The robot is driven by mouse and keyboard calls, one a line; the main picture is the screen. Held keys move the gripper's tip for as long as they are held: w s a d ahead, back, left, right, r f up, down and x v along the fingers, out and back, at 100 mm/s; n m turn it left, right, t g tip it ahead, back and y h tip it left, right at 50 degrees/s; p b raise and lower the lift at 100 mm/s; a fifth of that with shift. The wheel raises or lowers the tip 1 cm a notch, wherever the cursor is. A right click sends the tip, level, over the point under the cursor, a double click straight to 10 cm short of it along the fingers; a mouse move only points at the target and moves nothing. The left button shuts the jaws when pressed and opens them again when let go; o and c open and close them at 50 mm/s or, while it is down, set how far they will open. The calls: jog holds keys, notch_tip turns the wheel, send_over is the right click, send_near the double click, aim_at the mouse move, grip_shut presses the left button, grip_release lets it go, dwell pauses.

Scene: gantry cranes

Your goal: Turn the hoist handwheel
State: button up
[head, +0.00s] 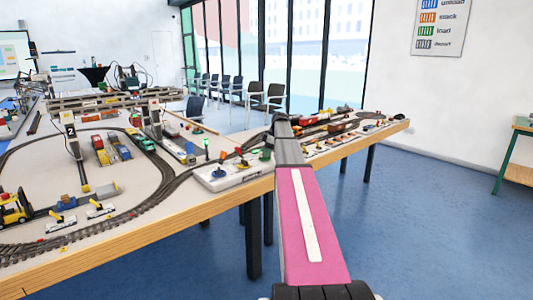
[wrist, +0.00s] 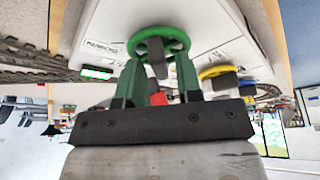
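In the wrist view a green handwheel (wrist: 181,41) sits on a white control box (wrist: 215,25), directly in front of my gripper (wrist: 159,68). The two green fingers stand apart, with their tips at the wheel's near rim. A dark grey piece shows between the fingers, with gaps beside it; I cannot tell whether the fingers touch the wheel. In the head view the white control box (head: 232,181) stands at the table's front edge, and my arm hides most of my gripper. No label naming the hoist is readable.
A yellow control (wrist: 217,72) is close to the right of the fingers in the wrist view. A small green-lit display (wrist: 97,73) and track (wrist: 30,55) lie to the left. In the head view, model cranes, trucks (head: 120,147) and track loops fill the table.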

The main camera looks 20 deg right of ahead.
jog(key=shift+r, duration=0.1)
jog(key=v, duration=1)
jog(key=shift+r, duration=0.3)
